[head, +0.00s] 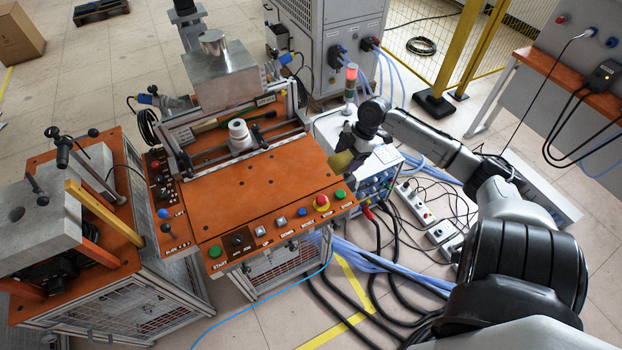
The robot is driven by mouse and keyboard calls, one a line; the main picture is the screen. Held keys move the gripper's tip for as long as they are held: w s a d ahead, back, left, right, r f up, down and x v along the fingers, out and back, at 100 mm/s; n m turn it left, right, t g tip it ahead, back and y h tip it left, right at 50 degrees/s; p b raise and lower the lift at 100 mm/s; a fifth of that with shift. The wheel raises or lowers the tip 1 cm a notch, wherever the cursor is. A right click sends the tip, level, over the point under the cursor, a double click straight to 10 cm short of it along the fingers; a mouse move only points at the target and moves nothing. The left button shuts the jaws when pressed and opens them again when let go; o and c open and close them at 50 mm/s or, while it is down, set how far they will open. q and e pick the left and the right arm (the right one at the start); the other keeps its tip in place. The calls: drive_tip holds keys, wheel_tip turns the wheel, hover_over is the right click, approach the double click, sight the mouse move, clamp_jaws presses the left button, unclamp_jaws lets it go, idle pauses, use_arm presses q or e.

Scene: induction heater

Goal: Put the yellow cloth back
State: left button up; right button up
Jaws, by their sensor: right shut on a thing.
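The yellow cloth (340,161) is a small, dark yellow bundle at the right edge of the orange machine table (250,195). My right gripper (350,147) is shut on it, at the end of the arm coming in from the right. The fingers are small and partly hidden by the wrist and the cloth. I cannot tell whether the cloth touches the box or the table edge beside it. My left gripper is not in view.
A white power box (373,170) stands just right of the table, with a signal tower light (351,80) behind the gripper. Buttons such as the red stop button (322,201) line the front edge. A white cylinder (239,134) stands farther back. The table's middle is clear.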

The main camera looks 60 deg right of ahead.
drive_tip(key=shift+a, duration=0.1)
drive_tip(key=shift+w+f, duration=0.3)
drive_tip(key=b, duration=0.2)
hover_over(309, 176)
drive_tip(key=s+d, duration=0.1)
drive_tip(key=s, duration=0.1)
wheel_tip(309, 176, down, 5)
drive_tip(key=shift+f, duration=0.15)
drive_tip(key=shift+w+f, duration=0.4)
drive_tip(key=shift+w, duration=0.25)
drive_tip(key=shift+f, duration=2.05)
drive_tip(key=shift+f, duration=0.15)
drive_tip(key=o, duration=0.9)
drive_tip(key=shift+c, duration=0.2)
